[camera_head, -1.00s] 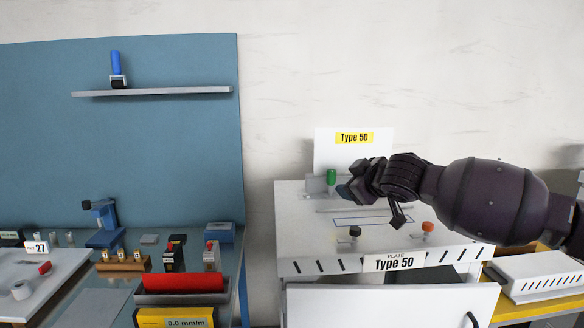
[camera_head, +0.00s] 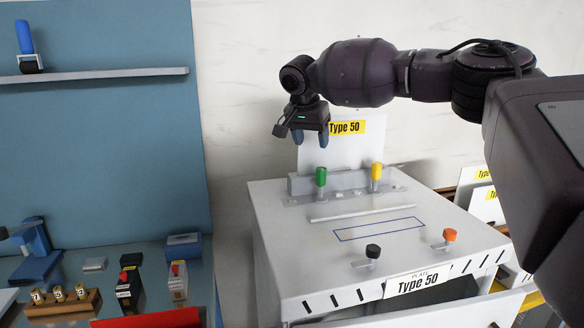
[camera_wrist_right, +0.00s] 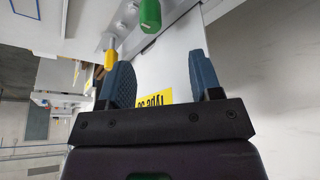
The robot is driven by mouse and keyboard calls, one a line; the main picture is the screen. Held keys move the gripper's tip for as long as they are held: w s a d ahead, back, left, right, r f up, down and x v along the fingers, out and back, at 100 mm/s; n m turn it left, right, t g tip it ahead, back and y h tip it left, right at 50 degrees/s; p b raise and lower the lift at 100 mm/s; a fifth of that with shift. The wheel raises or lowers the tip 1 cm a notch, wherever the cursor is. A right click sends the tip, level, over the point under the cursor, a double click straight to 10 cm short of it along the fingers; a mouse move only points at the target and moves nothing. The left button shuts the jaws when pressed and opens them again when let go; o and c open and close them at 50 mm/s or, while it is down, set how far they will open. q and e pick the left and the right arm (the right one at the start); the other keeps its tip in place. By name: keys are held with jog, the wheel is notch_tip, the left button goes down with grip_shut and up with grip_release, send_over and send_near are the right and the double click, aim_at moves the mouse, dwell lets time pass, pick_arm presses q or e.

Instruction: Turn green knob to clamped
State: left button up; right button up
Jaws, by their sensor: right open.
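The green knob (camera_head: 321,177) stands upright at the back left of the white Type 50 machine (camera_head: 285,225). It also shows at the top of the right wrist view (camera_wrist_right: 150,14). My right gripper (camera_head: 311,138) points down above the green knob, apart from it. Its two blue fingers are spread with nothing between them, as the right wrist view (camera_wrist_right: 165,82) also shows. A yellow knob (camera_head: 376,172) stands to the right of the green one, and shows in the right wrist view (camera_wrist_right: 110,58). My left gripper is not in view.
A black knob (camera_head: 373,251) and an orange knob (camera_head: 449,235) are at the machine's front. A white Type 50 board (camera_head: 312,155) rises behind the green knob. A bench with a wooden block (camera_head: 62,304) and small tools is at left.

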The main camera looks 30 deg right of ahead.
aim_at(321, 169)
jog(key=shift+m, duration=0.4)
jog(key=x, duration=0.3)
jog(key=p+x, duration=0.1)
jog(key=x, duration=0.5)
jog(key=shift+s+d+f+p, duration=0.1)
jog(key=shift+s+d+p, duration=0.25)
jog(key=shift+s+d, duration=0.1)
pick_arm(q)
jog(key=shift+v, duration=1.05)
pick_arm(e)
jog(key=shift+w+d+f, duration=0.1)
jog(key=shift+d+f, duration=0.1)
jog(key=shift+f, duration=0.3)
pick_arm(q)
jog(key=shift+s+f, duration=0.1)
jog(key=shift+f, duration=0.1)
pick_arm(e)
jog(key=shift+c, duration=0.3)
jog(key=c, duration=0.9)
